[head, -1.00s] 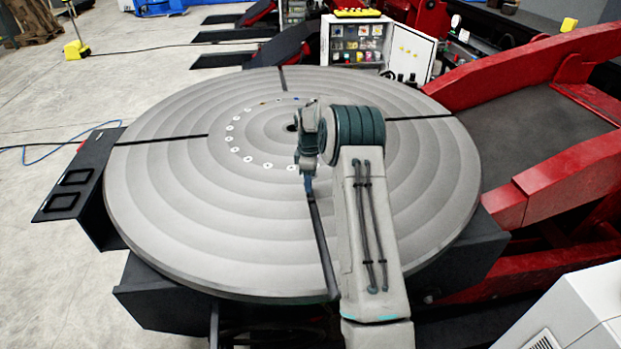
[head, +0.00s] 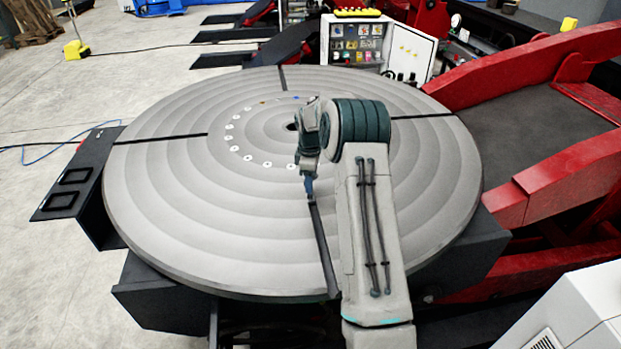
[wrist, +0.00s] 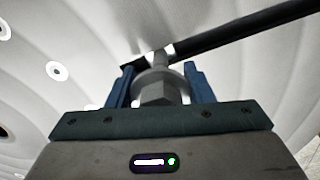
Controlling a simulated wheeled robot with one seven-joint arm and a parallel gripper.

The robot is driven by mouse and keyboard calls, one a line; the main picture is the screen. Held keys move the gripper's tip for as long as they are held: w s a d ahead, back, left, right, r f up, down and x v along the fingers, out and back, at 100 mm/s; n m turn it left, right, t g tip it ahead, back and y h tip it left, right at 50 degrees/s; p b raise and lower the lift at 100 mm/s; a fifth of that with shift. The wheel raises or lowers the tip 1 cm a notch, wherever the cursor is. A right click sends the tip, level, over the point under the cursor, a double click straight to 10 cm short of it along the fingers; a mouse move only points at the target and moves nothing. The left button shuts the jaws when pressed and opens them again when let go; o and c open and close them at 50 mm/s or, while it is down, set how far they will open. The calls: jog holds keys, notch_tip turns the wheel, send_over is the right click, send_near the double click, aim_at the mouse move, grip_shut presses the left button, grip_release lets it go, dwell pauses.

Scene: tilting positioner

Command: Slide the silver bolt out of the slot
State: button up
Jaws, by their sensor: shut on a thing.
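The silver bolt (wrist: 158,91) shows in the wrist view with a hex head, a round washer-like flange and a shank. It stands at the inner end of the dark radial slot (wrist: 245,32), between my gripper's blue fingers. My gripper (wrist: 158,68) is shut on the bolt. In the head view my gripper (head: 309,190) is at the inner end of the near slot (head: 323,250) in the round grey table (head: 200,225). The bolt is hidden or too small to make out there. How deep its lower end sits in the slot cannot be seen.
The near slot runs outward to the table's front rim, partly beside my arm. A ring of small holes (head: 249,158) lies left of my gripper. Red positioner arms (head: 545,160) stand at the right and an open control cabinet (head: 357,43) behind. The table's left side is clear.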

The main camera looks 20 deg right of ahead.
jog(key=shift+s+a+b, duration=0.2)
jog(key=shift+s+b, duration=0.2)
jog(key=shift+s, duration=0.65)
jog(key=shift+s+a+b, duration=0.25)
jog(key=shift+s+b, duration=0.2)
jog(key=shift+s, duration=0.65)
jog(key=shift+s+a+b, duration=0.2)
jog(key=shift+s+b, duration=0.2)
jog(key=shift+s, duration=0.65)
jog(key=shift+s, duration=0.1)
jog(key=shift+s+a+b, duration=0.25)
jog(key=shift+s+b, duration=0.1)
jog(key=shift+s, duration=0.95)
jog(key=shift+s+a+b, duration=0.3)
jog(key=shift+s+b, duration=0.1)
jog(key=shift+s, duration=0.85)
jog(key=shift+s+a+b, duration=0.25)
jog(key=shift+s+b, duration=0.1)
jog(key=shift+s, duration=0.95)
jog(key=shift+s+a, duration=0.15)
jog(key=shift+s, duration=0.5)
jog(key=shift+s+a+b, duration=0.15)
jog(key=shift+s+a, duration=0.05)
jog(key=shift+s, duration=0.9)
jog(key=shift+s+a+b, duration=0.2)
jog(key=shift+s+a, duration=0.05)
jog(key=shift+s, duration=0.8)
jog(key=shift+s+a+b, duration=0.15)
jog(key=shift+s+a, duration=0.05)
jog(key=shift+s, duration=0.9)
